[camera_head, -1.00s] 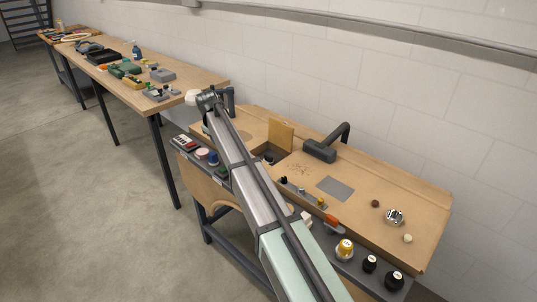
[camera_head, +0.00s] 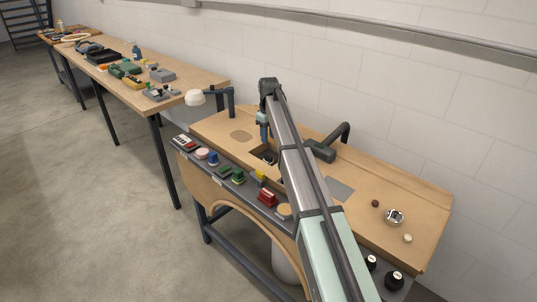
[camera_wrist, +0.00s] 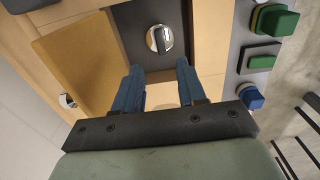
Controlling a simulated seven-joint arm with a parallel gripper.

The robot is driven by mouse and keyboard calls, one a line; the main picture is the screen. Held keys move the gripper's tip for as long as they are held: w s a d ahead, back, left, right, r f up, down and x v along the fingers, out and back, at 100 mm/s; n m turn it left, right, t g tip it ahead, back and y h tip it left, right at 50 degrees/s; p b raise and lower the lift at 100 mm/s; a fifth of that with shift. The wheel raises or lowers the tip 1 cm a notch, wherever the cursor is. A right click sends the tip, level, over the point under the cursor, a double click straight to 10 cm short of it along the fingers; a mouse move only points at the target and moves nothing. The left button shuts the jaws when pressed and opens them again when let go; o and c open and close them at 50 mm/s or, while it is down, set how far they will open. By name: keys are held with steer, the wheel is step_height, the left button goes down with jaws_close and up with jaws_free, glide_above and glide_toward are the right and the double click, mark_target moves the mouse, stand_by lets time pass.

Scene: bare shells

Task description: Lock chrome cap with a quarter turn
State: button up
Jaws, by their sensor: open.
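In the wrist view, a round chrome cap (camera_wrist: 159,39) with a dark bar across it sits in a dark recess (camera_wrist: 125,25). My gripper (camera_wrist: 160,82) has its two blue fingers apart, with nothing between them. The cap lies beyond the fingertips, roughly centred between them, and I see no contact. In the head view, my gripper (camera_head: 264,132) points down above the recess (camera_head: 262,157) in the bench. The inside of the recess is small and partly hidden there. Another chrome round piece (camera_head: 394,216) lies on the right of the bench.
A wooden flap (camera_wrist: 78,62) stands beside the recess in the wrist view. A dark hammer-shaped fixture (camera_head: 322,150) is right of the arm. Coloured buttons, including a red one (camera_head: 267,198), line the front panel.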

mark_target(268, 156)
step_height(268, 156, down, 10)
steer(key=shift+r, duration=0.25)
steer(key=shift+c, duration=0.4)
jaws_close()
